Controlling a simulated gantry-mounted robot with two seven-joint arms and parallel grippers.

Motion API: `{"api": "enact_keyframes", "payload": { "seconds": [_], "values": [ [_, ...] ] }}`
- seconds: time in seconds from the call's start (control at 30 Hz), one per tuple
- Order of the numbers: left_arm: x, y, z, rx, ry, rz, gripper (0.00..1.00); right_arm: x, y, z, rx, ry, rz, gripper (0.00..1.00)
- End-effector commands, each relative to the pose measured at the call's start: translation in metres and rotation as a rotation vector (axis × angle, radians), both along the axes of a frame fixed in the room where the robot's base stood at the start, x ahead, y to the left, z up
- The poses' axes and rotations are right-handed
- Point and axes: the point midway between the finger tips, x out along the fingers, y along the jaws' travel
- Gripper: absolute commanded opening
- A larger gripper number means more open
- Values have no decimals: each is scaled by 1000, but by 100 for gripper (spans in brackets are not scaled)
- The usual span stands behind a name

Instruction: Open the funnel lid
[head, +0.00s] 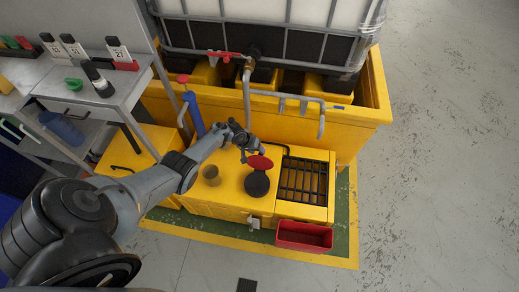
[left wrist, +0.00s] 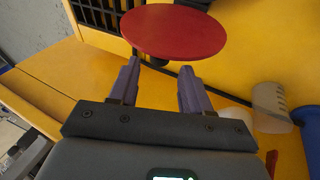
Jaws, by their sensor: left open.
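The funnel lid (head: 260,162) is a red disc beside a dark round funnel (head: 257,185) on the yellow cabinet top. In the left wrist view, the red lid (left wrist: 173,30) lies just beyond the fingertips, with a small dark part under its near edge. My left gripper (head: 248,148) is on the far side of the lid in the head view. Its two fingers (left wrist: 158,78) are apart with nothing between them. I cannot tell whether a fingertip touches the lid. The right gripper is not in view.
A black grate (head: 303,181) is right of the funnel, and a red bin (head: 304,236) stands in front. A beaker (head: 211,175) is on the left of the cabinet top. A grey pipe (head: 247,95) and blue pump (head: 194,113) rise behind. Open floor lies right.

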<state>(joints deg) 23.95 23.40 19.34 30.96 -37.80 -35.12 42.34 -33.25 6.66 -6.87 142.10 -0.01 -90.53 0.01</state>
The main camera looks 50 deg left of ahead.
Motion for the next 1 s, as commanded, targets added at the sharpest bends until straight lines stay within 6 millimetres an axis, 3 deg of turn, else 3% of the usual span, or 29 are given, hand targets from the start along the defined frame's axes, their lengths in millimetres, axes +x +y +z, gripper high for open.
{"api": "enact_keyframes", "payload": {
  "seconds": [0.03,0.1,0.4,1.0],
  "values": [
    [-4,2,14,2,0,0,48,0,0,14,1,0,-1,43],
    [-8,3,22,1,1,0,48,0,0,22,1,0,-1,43],
    [-22,8,48,1,1,0,48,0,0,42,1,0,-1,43],
    [-25,9,50,1,2,1,48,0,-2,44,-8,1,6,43]
  ]
}}
